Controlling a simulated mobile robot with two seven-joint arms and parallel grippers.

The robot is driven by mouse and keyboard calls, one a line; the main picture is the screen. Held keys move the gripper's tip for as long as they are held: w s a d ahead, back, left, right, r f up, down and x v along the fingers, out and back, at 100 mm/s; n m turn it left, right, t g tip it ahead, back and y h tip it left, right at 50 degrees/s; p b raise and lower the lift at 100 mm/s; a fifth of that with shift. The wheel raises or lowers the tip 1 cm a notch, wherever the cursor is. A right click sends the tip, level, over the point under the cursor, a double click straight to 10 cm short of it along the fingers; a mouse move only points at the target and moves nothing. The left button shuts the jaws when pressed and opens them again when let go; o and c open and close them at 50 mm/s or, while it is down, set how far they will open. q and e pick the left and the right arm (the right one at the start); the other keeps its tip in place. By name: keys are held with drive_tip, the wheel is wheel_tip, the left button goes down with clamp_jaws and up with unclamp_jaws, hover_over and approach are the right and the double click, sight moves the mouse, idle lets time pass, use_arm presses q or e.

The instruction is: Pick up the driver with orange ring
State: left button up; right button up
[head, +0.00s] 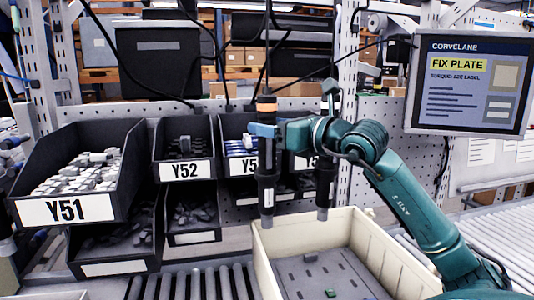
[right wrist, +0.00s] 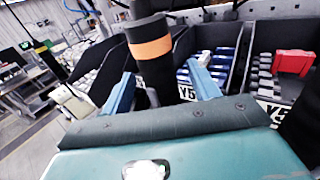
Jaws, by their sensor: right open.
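The black driver with the orange ring (head: 266,178) hangs upright on a cable above the near left part of the cream crate. Its orange ring shows near its top, and also in the right wrist view (right wrist: 151,48). My right gripper (head: 268,131) is at the driver's upper body, just below the ring. In the right wrist view its blue fingers (right wrist: 160,88) are open, one on each side of the driver, with gaps visible. My left gripper is not in view.
A second black driver (head: 325,187) hangs just right, behind my wrist. The cream crate (head: 376,262) stands below on the rollers. Parts bins such as Y51 (head: 67,209) and Y52 (head: 186,170) line the left. A screen (head: 470,85) hangs at upper right.

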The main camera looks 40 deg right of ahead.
drive_tip(key=shift+w+a, duration=0.1)
drive_tip(key=shift+w, duration=0.8)
drive_tip(key=shift+c, duration=0.5)
clamp_jaws()
drive_tip(key=shift+r, duration=0.1)
